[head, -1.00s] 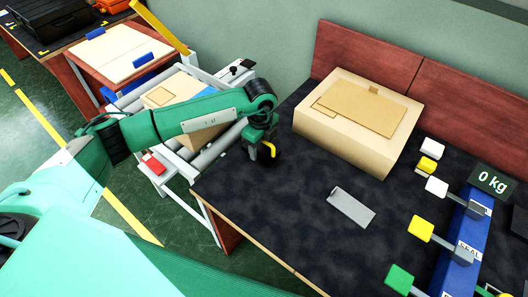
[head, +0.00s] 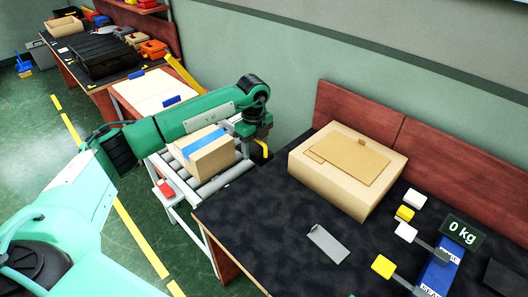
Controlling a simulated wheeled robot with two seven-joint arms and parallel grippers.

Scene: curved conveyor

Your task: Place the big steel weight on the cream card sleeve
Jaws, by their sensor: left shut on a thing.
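My left gripper (head: 257,137) hangs from the green arm beside the conveyor, near the back left corner of the dark worktable. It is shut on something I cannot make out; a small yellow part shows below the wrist. A large cream box (head: 318,190), the likeliest match for the cream card sleeve, sits on the table right of the gripper and apart from it. A flat tan card piece (head: 350,160) lies on its top. I cannot clearly pick out the big steel weight. A flat grey plate (head: 327,243) lies on the table before the box. My right gripper is out of view.
A taped carton (head: 208,158) stands on the roller conveyor (head: 212,187) under my left arm. A scale display (head: 461,231) reads 0 kg at right, near several white and yellow blocks. The dark tabletop (head: 262,222) left of the grey plate is clear.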

